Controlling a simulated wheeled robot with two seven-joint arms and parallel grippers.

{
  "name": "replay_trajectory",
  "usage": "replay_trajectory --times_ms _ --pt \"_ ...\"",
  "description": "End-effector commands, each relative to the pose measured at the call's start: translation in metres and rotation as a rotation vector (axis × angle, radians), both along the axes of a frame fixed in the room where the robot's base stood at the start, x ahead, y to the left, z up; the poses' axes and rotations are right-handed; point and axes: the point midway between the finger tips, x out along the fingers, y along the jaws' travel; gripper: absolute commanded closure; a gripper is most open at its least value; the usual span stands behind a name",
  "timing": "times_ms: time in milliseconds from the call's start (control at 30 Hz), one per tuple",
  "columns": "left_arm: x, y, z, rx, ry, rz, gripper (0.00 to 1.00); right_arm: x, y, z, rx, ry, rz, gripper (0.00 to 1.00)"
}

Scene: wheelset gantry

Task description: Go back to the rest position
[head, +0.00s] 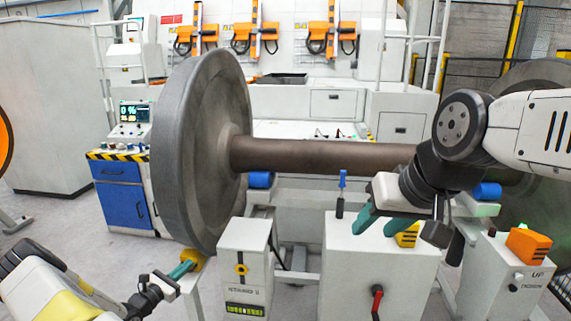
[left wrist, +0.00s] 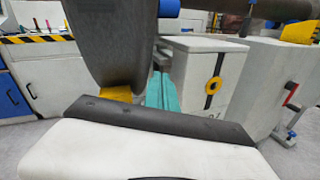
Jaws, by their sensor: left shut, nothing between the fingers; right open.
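My left gripper (head: 184,270) is low at the left in the head view, beside a small yellow block (head: 196,258) under the wheel. Its teal fingers are together and empty, and they also show in the left wrist view (left wrist: 161,92). My right gripper (head: 380,222) is open, with teal fingers over the top of a white cabinet (head: 370,262). The grey wheel (head: 200,150) stands upright on the left end of the brown axle (head: 320,155). My right arm hides part of the axle.
A blue-handled tool (head: 342,185) stands upright on the cabinet, left of my right gripper. A yellow block (head: 407,236) sits right of its fingers. A smaller white box (head: 245,265) stands right of my left gripper. Open grey floor (head: 80,225) lies at the left.

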Motion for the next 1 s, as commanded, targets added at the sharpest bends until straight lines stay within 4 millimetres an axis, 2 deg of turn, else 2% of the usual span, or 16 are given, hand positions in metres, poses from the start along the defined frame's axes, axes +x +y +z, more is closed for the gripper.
replay_trajectory --times_ms 33,133,233,367,500,700,833,1000 --pt "0.008 -0.021 0.031 0.072 -0.015 -0.101 1.0 0.0 0.0 0.0 0.0 0.0 0.0 0.55" --pt "0.01 -0.064 0.078 0.205 -0.034 -0.29 1.0 0.0 0.0 0.0 0.0 0.0 0.0 0.55" --pt "0.004 -0.104 0.121 0.342 -0.054 -0.466 1.0 0.0 0.0 0.0 0.0 0.0 0.0 0.55" --pt "-0.015 -0.151 0.172 0.529 -0.083 -0.676 1.0 0.0 0.0 0.0 0.0 0.0 0.0 0.55" --pt "-0.046 -0.192 0.22 0.741 -0.118 -0.875 1.0 0.0 0.0 0.0 0.0 0.0 0.0 0.55" --pt "-0.101 -0.234 0.278 1.061 -0.179 -1.106 1.0 0.0 0.0 0.0 0.0 0.0 0.0 0.55" --pt "-0.14 -0.249 0.312 1.276 -0.227 -1.217 1.0 0.0 0.0 0.0 0.0 0.0 0.0 0.55" --pt "-0.191 -0.258 0.349 1.562 -0.305 -1.312 1.0 0.0 0.0 0.0 0.0 0.0 0.0 0.55"
